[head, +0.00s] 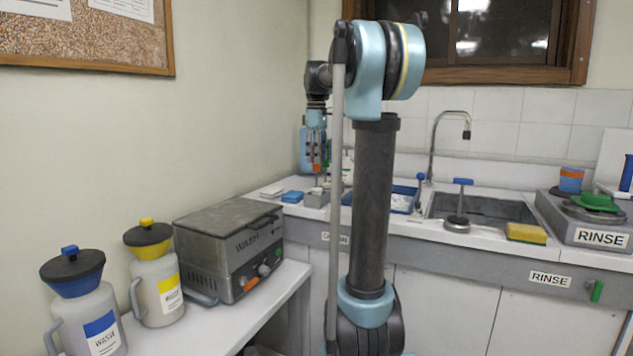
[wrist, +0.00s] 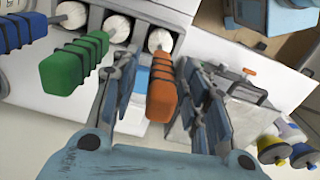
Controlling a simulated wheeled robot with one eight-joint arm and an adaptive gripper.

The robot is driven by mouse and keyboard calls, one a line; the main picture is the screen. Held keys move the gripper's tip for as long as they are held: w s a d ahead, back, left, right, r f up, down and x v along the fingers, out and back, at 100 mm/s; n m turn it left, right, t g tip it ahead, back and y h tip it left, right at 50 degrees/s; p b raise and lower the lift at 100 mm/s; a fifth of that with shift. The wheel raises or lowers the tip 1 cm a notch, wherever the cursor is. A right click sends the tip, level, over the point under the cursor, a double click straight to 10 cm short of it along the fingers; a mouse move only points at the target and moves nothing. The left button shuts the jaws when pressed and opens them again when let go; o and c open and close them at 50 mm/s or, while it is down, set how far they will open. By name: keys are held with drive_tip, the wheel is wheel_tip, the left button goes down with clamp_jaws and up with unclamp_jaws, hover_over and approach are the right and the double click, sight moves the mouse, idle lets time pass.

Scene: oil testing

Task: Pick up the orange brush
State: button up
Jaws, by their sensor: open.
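The orange brush (wrist: 162,88) stands with its ribbed orange handle towards the wrist camera. My gripper (wrist: 156,72) is open, with one finger on each side of the orange handle. Whether either finger touches it I cannot tell. A green brush (wrist: 75,62) and a blue brush (wrist: 25,32) stand to its left in the wrist view, all near a pale grey holder (wrist: 190,18). In the head view, my gripper (head: 315,172) points down over the back left counter, and the orange handle (head: 316,167) shows small there. The brush's lower end is mostly hidden.
A washer box (head: 228,240) and two capped jugs (head: 85,310) (head: 157,275) stand on the left bench. A blue tray (head: 403,200), a sink with a tap (head: 434,140) and a yellow sponge (head: 526,233) lie to the right. A wall rises close behind.

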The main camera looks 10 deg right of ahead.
drive_tip(key=shift+c, duration=0.3)
clamp_jaws()
